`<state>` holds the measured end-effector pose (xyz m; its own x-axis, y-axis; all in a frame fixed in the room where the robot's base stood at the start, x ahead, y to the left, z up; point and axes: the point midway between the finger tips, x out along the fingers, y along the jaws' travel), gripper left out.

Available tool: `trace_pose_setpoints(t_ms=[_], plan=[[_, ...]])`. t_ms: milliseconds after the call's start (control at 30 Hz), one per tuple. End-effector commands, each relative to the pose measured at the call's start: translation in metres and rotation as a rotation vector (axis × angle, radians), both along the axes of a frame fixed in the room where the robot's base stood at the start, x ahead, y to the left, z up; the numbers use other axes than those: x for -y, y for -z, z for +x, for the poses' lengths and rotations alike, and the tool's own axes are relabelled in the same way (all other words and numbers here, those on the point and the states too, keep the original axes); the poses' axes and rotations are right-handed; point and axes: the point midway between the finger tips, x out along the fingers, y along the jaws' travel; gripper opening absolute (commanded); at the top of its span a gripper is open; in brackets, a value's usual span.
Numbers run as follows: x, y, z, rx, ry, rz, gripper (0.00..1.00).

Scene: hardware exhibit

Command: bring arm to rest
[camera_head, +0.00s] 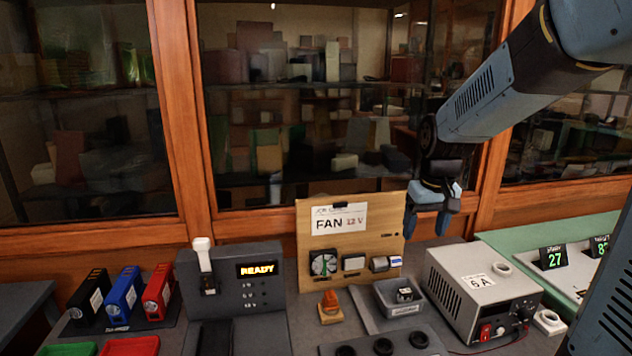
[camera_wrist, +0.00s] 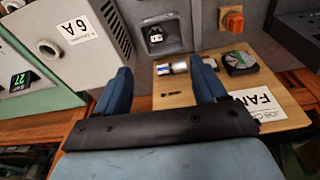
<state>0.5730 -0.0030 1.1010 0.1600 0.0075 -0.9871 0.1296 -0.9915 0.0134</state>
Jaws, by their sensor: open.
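My gripper (camera_head: 428,222) hangs from my blue arm at the right of the head view, pointing down near the right edge of the wooden FAN 12 V board (camera_head: 385,222). Its two blue fingers are apart with nothing between them. In the wrist view my gripper (camera_wrist: 162,84) also shows open and empty, its fingers reaching over the FAN board (camera_wrist: 285,88) and towards the grey power supply (camera_wrist: 60,32). I cannot tell whether a finger touches the board.
The power supply (camera_head: 490,298) marked 6 A stands at right. A grey bin (camera_head: 383,304) with a small part, an orange knob block (camera_head: 330,305) and a READY machine (camera_head: 235,290) stand on the bench. Black, blue and red units (camera_head: 158,290) are at left. Glass cabinets (camera_head: 300,120) line the back.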

Motion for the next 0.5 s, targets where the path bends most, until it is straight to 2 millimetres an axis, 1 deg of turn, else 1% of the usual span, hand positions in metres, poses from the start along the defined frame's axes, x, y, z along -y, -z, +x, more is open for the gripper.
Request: trace_pose_setpoints(t_ms=[33,200,500], plan=[[0.000,-0.009,-0.010,0.021,0.005,0.002,0.71],[-0.001,-0.031,-0.041,0.077,0.028,0.007,0.71],[-0.002,-0.058,-0.097,0.176,0.065,0.017,0.71]])
